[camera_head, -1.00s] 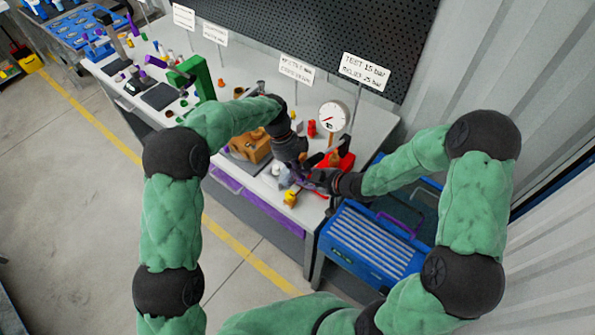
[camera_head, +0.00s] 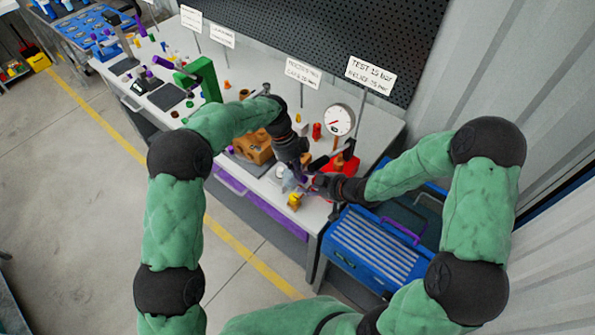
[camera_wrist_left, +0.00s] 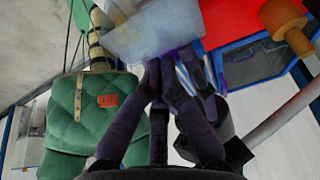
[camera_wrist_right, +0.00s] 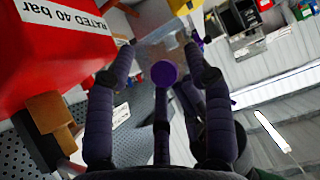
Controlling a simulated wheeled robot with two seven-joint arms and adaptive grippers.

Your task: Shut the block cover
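A clear, greyish box-like piece (camera_head: 288,183), which may be the block cover, is near the front edge of the bench. It also shows in the left wrist view (camera_wrist_left: 155,30) and in the right wrist view (camera_wrist_right: 162,48). My left gripper (camera_head: 299,178) is right at it, its fingertips close together by its edge; I cannot tell whether they grip it. My right gripper (camera_head: 316,184) is just to the right, its fingers spread apart, with a round purple knob (camera_wrist_right: 164,73) between them in view. The two grippers hide much of the piece.
A red unit marked RATED 40 bar (camera_wrist_right: 50,50) stands close beside my right gripper. A gauge (camera_head: 338,120) is behind. An orange-brown block (camera_head: 254,148) sits left, a yellow part (camera_head: 295,201) in front. A blue toolbox (camera_head: 370,243) is at the right.

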